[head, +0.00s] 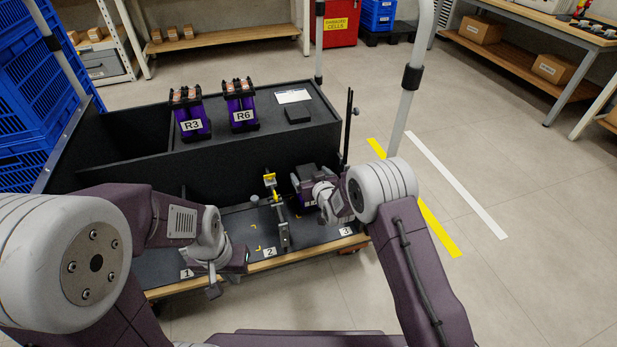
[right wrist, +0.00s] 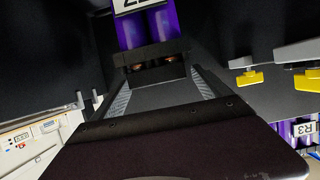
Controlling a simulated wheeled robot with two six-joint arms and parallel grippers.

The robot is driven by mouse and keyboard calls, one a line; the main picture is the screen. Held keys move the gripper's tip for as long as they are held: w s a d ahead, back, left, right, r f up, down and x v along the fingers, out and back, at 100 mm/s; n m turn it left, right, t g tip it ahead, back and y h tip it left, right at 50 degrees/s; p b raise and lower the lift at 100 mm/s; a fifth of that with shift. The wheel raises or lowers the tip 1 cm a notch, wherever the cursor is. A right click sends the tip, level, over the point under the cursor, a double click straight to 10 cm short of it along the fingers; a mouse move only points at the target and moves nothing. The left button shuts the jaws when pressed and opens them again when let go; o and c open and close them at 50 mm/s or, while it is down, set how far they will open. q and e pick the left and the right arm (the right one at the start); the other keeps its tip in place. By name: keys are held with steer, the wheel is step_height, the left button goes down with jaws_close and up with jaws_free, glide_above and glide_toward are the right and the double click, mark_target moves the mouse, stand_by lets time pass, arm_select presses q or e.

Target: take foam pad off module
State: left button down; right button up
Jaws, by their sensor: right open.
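A dark module (head: 306,178) with a black top stands at the right of the cart's lower deck, behind the number 3 label, partly hidden by my right wrist. In the right wrist view, a purple module (right wrist: 146,28) with a black end and copper-coloured terminals lies just beyond my right gripper (right wrist: 160,82). The right fingers are apart, one on each side of a grey surface; I cannot tell whether that surface is the foam pad. My left gripper (head: 214,288) hangs low over the front of the deck near label 1; its jaws are too small to read.
Two purple modules, R3 (head: 191,115) and R6 (head: 240,105), stand on the cart's upper deck beside a black block (head: 298,115) and a white sheet (head: 292,96). A clamp with a yellow handle (head: 270,181) stands mid-deck between my arms. Floor at right is clear.

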mark_target(310, 176)
steer(key=c, duration=1.4)
step_height(310, 176, up, 10)
steer(key=p, duration=0.6)
